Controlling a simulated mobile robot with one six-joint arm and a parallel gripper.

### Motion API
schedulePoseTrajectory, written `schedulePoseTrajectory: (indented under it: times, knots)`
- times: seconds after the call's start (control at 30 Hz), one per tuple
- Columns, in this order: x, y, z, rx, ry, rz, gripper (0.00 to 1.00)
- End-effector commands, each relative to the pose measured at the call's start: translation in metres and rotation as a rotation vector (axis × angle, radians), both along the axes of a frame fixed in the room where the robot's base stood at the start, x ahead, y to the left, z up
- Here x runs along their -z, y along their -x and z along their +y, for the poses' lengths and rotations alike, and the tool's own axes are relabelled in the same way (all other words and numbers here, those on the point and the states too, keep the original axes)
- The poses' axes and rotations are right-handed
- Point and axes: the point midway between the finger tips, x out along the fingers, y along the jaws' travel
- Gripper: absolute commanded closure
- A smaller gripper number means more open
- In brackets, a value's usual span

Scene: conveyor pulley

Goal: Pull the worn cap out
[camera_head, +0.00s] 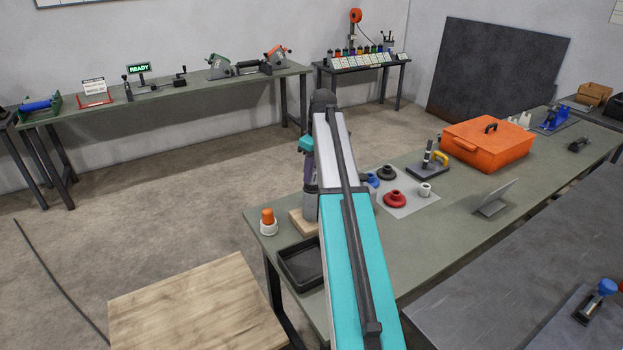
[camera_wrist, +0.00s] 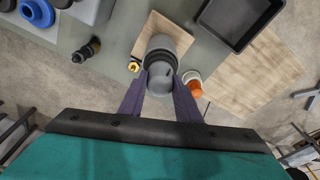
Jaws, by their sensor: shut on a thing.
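A grey cylindrical part with dark rings (camera_wrist: 168,45) stands on a wooden block (camera_wrist: 150,32) in the wrist view. A grey rounded piece, which looks like the worn cap (camera_wrist: 159,83), is at its near end between my fingers. My gripper (camera_wrist: 160,76) is shut on this piece, one purple finger on each side. The cap appears lined up with the cylinder; I cannot tell how deep it sits. In the head view my arm hides most of the cylinder, and the wooden block (camera_head: 300,226) shows beside it.
An orange-topped white cup (camera_head: 268,222) stands left of the block, close to my right finger in the wrist view. A black tray (camera_head: 300,268) lies in front. Red (camera_head: 395,199), blue and black flanged parts lie to the right, before an orange case (camera_head: 487,146).

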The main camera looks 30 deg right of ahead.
Motion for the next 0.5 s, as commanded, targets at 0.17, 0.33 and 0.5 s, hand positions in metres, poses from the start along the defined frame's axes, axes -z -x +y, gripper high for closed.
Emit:
schedulePoseTrajectory:
  times: [0.17,0.33,0.5]
  knots:
    - [-0.0016,-0.0001,0.0000,0.000,0.000,0.000,1.00]
    - [-0.0033,0.0000,0.0000,0.000,0.000,0.000,1.00]
    - [-0.0051,-0.0001,-0.0001,0.000,0.000,0.000,1.00]
